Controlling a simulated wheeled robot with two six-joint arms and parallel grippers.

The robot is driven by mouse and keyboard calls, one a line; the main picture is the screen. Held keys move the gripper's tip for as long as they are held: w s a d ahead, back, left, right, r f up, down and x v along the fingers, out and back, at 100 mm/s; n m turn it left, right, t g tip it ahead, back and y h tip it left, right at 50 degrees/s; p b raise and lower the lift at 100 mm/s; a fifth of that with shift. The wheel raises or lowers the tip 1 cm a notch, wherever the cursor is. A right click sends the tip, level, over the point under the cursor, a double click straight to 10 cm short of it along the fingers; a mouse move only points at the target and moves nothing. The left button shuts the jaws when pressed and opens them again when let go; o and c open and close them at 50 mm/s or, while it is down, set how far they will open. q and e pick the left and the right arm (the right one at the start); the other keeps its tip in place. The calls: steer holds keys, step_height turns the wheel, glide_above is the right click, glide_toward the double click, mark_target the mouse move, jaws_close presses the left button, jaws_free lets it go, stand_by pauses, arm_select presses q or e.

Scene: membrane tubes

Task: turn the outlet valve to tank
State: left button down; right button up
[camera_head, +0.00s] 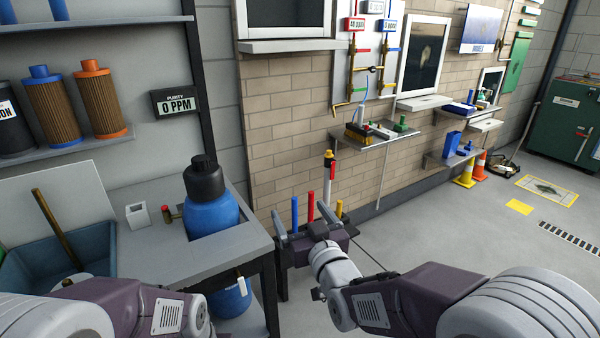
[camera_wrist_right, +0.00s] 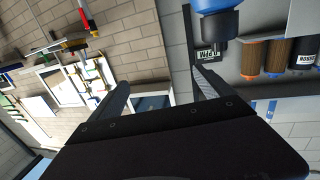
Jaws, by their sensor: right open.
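The wall panel (camera_head: 341,88) carries red and blue pipes under two ppm displays, with a small dark fitting (camera_head: 372,69) between them and a yellow pipe end low down. Which part is the outlet valve is too small to tell. A blue tank with a black cap (camera_head: 212,212) stands in the grey bench; it shows upside down in the right wrist view (camera_wrist_right: 214,6). My right gripper (camera_head: 302,213) is open and empty, right of the tank and well below the panel. It also shows in the right wrist view (camera_wrist_right: 158,78). My left gripper is out of frame; only its arm shows.
The bench (camera_head: 190,260) holds a blue bin (camera_head: 40,262) and a small red-ended fitting (camera_head: 172,212). Coloured tools stand beyond my right gripper. A wall shelf (camera_head: 372,140) with a brush juts out under the panel. Filters sit on the left shelf. The floor at right is mostly clear.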

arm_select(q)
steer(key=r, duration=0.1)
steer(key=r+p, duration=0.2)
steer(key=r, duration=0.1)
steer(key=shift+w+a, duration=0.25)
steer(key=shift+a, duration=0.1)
arm_select(e)
steer(key=r, duration=0.1)
steer(key=w+d+r, duration=0.1)
steer(key=r, duration=0.1)
steer(key=shift+w+d, duration=0.1)
steer(key=shift+w, duration=0.1)
